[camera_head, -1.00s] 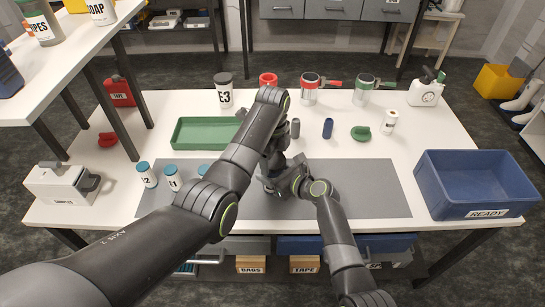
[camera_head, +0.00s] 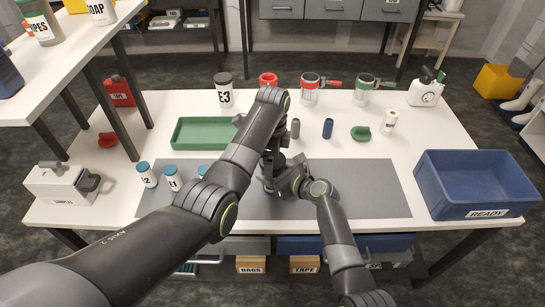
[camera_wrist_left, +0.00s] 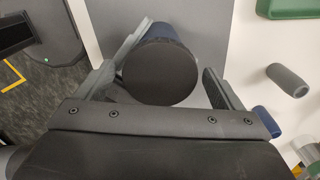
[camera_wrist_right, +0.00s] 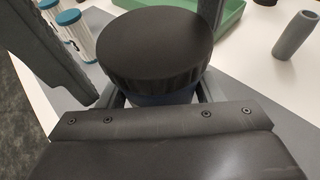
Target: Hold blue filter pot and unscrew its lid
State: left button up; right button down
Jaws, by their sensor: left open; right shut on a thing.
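The blue filter pot (camera_wrist_right: 165,98) stands upright, with its wide black ribbed lid (camera_wrist_right: 155,45) on top. In the left wrist view the lid (camera_wrist_left: 160,73) is seen from above, with a little blue body (camera_wrist_left: 162,32) behind it. In the head view my arms largely hide the pot. My right gripper (camera_wrist_right: 160,96) is shut on the blue body below the lid. My left gripper (camera_wrist_left: 176,48) is open above, one finger on either side of the lid, with a clear gap on the right finger's side; contact on the other side is unclear.
The pot is over the grey mat (camera_head: 370,190). White jars with blue caps (camera_head: 172,178) stand at left, a green tray (camera_head: 190,145) behind. Small grey (camera_head: 295,128) and blue (camera_head: 327,128) cylinders stand beyond the mat. A blue READY crate (camera_head: 475,185) is at right.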

pick_arm(q)
jog(key=shift+r, duration=0.1)
notch_tip(320, 180, up, 4)
jog(key=shift+r, duration=0.1)
jog(key=shift+c, duration=0.4)
notch_tip(320, 180, up, 3)
jog(key=m, duration=0.6)
jog(key=shift+r, duration=0.2)
jog(key=shift+f+m, duration=0.4)
jog(key=shift+f, duration=3.55)
jog(key=c, duration=1)
jog(key=n, duration=0.6)
jog(key=shift+n, duration=0.4)
